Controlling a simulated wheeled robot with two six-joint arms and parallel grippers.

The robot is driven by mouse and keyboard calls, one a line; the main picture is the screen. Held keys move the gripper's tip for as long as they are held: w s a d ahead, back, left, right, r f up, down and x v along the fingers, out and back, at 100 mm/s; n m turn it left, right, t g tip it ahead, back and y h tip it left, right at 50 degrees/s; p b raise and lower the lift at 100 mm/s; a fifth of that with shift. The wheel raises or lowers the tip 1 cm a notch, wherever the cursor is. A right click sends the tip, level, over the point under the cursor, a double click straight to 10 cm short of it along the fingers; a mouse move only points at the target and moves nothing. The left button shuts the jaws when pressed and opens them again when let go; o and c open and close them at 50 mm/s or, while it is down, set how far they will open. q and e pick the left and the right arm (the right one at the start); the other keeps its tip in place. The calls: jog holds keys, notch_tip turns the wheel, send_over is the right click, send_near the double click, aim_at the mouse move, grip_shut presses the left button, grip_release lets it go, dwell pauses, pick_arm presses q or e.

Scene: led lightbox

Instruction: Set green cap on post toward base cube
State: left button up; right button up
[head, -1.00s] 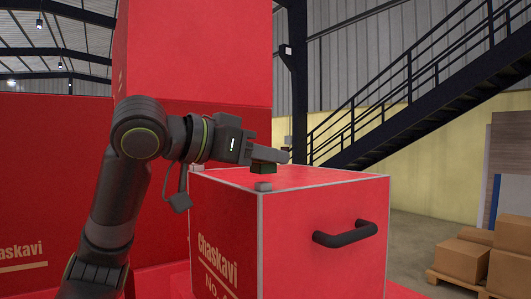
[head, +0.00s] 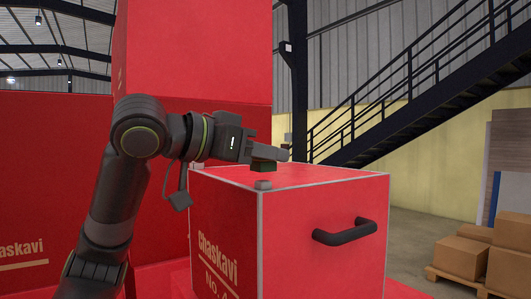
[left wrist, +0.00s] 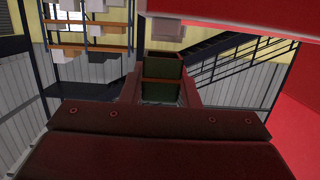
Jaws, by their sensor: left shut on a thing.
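The small dark green cap (head: 264,165) is held in my left gripper (head: 272,156), which is shut on it. The cap also shows between the fingers in the left wrist view (left wrist: 163,80). My right gripper is not in view.
The cube has a black handle (head: 345,232) on its right face. A tall stack of red boxes (head: 195,55) stands behind my left arm. Cardboard boxes (head: 460,258) on a pallet are at the far right. The space above the cube's top is mostly clear.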

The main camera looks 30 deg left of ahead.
aim_at(254, 169)
pick_arm(q)
jog(key=shift+f+b, duration=1.15)
jog(key=shift+f, duration=0.35)
jog(key=o, duration=1)
jog(key=shift+s, duration=0.1)
jog(key=shift+s+a+r+b, duration=0.15)
jog(key=shift+s+a+b, duration=0.2)
jog(key=shift+s, duration=0.2)
jog(key=shift+b+v, duration=0.8)
jog(key=shift+v, duration=1.2)
jog(key=shift+b+v, duration=0.35)
jog(key=shift+v, duration=0.95)
